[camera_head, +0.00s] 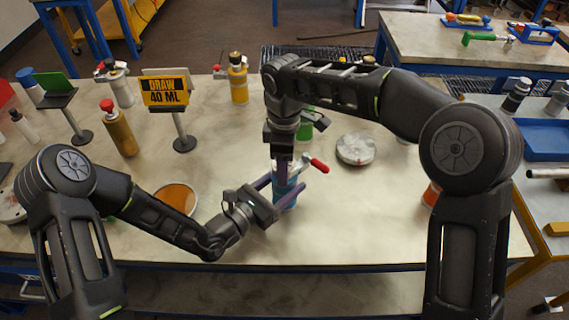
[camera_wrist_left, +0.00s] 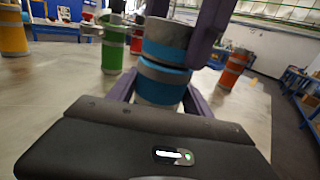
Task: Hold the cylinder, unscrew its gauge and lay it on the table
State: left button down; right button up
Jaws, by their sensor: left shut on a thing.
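The blue cylinder (camera_head: 287,194) stands at the front middle of the table. In the left wrist view the cylinder (camera_wrist_left: 160,84) shows blue bands and a grey upper part, upright between the purple fingers. My left gripper (camera_head: 284,188) reaches in from the left and is shut on its body. My right gripper (camera_head: 291,165) comes down from above to the cylinder's top; one purple finger stands beside the grey part in the wrist view. A red-handled fitting (camera_head: 318,165) sticks out at the top. The gauge is not clearly visible behind the right gripper. The right jaws' opening cannot be told.
A round grey disc (camera_head: 355,149) lies right of the cylinder, with bare table around it. An orange dish (camera_head: 176,198) is at left. Behind stand a "DRAW 40 ML" sign (camera_head: 165,91), a gold cylinder (camera_head: 118,130), a yellow cylinder (camera_head: 238,80) and a green one (camera_head: 306,128).

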jog(key=n, duration=0.5)
jog(key=shift+n, duration=0.3)
jog(key=n, duration=0.2)
jog(key=shift+n, duration=0.4)
jog(key=n, duration=0.6)
jog(key=shift+r, duration=0.25)
jog(key=shift+r, duration=0.9)
